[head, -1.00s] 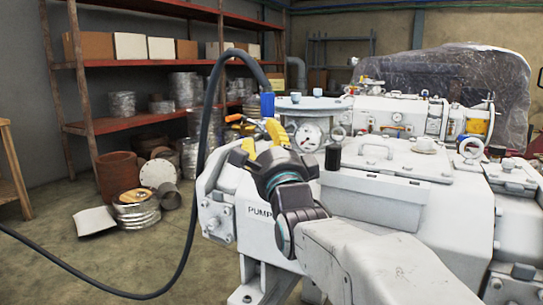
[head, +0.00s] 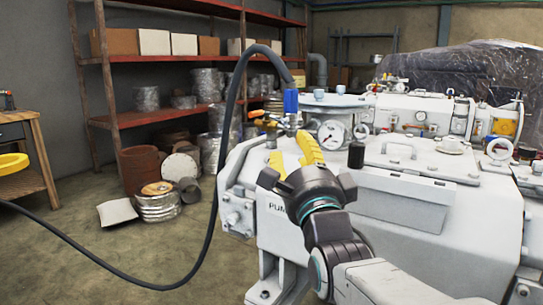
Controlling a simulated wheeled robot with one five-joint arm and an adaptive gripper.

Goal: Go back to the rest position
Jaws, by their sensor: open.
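My gripper (head: 289,147) is in the lower middle of the head view, its yellow fingers apart and nothing seen between them. It points away from me, toward the near left corner of the white pump (head: 400,208). The blue hose connector (head: 291,101) stands upright just above the fingertips in the picture, with a black hose (head: 238,85) arching from it to the floor at left. A valve with an orange handle (head: 268,117) sits beside the connector. Whether the fingers touch the pump cannot be told. My wrist and arm hide part of the pump's front.
A wooden workbench (head: 40,150) with a yellow ring-shaped object (head: 13,163) stands at the left edge. Red shelves (head: 140,117), cans (head: 158,205) and a rusty drum (head: 140,170) line the back left. Open floor (head: 110,255) lies left of the pump; the hose crosses it.

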